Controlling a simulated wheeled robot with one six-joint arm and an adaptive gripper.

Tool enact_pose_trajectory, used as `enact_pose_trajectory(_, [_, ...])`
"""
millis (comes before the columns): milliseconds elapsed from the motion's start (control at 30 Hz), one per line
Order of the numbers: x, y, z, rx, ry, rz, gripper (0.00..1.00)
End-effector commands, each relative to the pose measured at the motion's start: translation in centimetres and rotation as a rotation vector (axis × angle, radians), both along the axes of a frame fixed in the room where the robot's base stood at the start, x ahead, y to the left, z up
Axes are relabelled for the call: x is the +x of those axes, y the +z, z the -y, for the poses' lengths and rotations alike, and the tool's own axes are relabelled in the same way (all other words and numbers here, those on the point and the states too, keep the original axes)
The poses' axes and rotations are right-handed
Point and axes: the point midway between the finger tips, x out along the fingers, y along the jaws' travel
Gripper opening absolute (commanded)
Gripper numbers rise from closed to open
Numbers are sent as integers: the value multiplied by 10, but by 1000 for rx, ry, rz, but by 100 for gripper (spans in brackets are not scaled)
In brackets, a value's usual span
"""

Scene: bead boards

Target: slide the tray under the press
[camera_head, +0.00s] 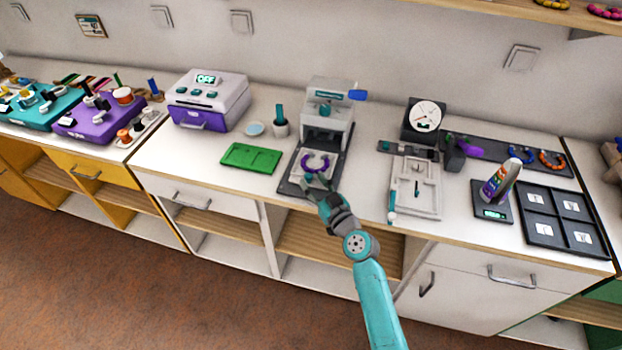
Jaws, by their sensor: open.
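The press (331,100) is a grey-white upright machine with a blue knob on its right side, standing at the back middle of the counter. The dark tray (293,180) lies in front of it, with a pale plate and a purple bead ring (308,166) on top. Its far part reaches toward the press base; I cannot tell exactly where it ends. My gripper (318,186) is open at the near edge of the tray, just in front of the ring. The fingers cover part of that edge, and I cannot tell whether they touch it.
A green board (251,158) and a cup (280,127) stand left of the tray. A white fixture (427,188) and a dial gauge (424,116) stand to the right, with a bottle on a scale (492,215) and a sorting tray (561,244) beyond. The counter's front edge is close.

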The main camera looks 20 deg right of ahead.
Motion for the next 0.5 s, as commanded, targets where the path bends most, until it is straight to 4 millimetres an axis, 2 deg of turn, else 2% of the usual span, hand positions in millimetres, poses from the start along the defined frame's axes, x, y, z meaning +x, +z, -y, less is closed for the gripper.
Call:
enact_pose_trajectory(300, [-60,-1,13,1,0,-2,47])
enact_pose_trajectory(500, [-85,-1,18,0,0,-1,47])
